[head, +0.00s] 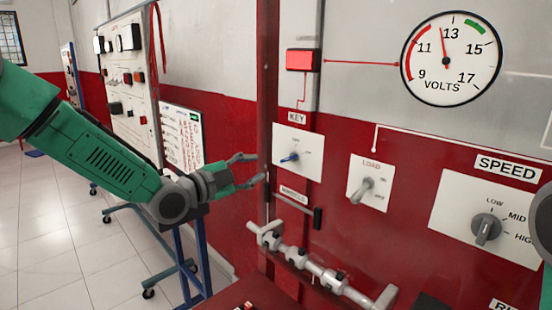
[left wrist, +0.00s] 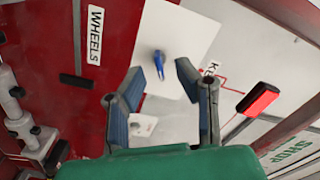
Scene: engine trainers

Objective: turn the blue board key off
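The blue key (head: 290,157) sits on a white plate (head: 312,165) under the KEY label on the red board. Its handle points left and slightly down in the head view; the small markings around it are too small to read surely. My left gripper (head: 261,167) is open and empty, just left of the plate, fingers toward the key. In the left wrist view the blue key (left wrist: 159,65) shows between the open fingertips of the left gripper (left wrist: 160,72), beyond them and apart from them. My right gripper is not in view.
Below the key, a grey metal bar assembly (head: 313,268) and a black handle (head: 318,218) stick out from the board. A LOAD switch (head: 362,190), a SPEED knob (head: 486,228), a red light (head: 303,60) and a volts gauge (head: 451,63) are to the right and above.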

